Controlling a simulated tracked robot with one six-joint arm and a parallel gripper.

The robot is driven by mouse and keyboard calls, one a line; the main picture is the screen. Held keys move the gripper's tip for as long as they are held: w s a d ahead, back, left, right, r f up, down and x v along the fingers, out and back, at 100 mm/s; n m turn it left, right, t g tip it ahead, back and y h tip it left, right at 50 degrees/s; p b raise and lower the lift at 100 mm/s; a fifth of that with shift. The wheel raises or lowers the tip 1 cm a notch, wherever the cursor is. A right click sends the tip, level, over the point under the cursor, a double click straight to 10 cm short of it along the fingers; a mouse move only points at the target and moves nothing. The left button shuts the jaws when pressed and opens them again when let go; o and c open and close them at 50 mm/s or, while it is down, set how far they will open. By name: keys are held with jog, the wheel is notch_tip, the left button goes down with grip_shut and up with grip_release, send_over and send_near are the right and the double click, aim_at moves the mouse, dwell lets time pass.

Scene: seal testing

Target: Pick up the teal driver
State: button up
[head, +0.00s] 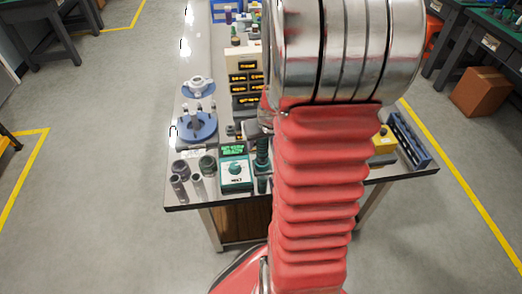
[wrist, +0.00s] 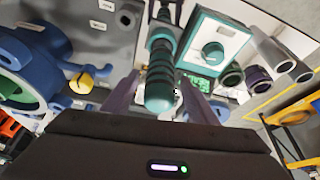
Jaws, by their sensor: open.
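The teal driver (wrist: 160,82) has a ribbed handle and shows in the middle of the wrist view, with its rounded end toward me. My gripper (wrist: 161,92) is open, with one dark finger on each side of the handle. I cannot tell whether either finger touches it. In the head view the driver (head: 262,153) appears as a dark teal ribbed shape beside my red arm sleeve, near the teal meter. My arm hides most of the area around it, and my gripper is not clearly visible there.
A teal-framed meter (head: 236,173) stands left of the driver, with several dark and grey cylinders (head: 181,187) farther left. A blue round flanged part (head: 197,127) is behind them. A yellow item (head: 383,140) and a blue rack (head: 408,140) are at the right.

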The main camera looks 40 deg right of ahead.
jog(key=shift+c, duration=0.4)
jog(key=c, duration=1.2)
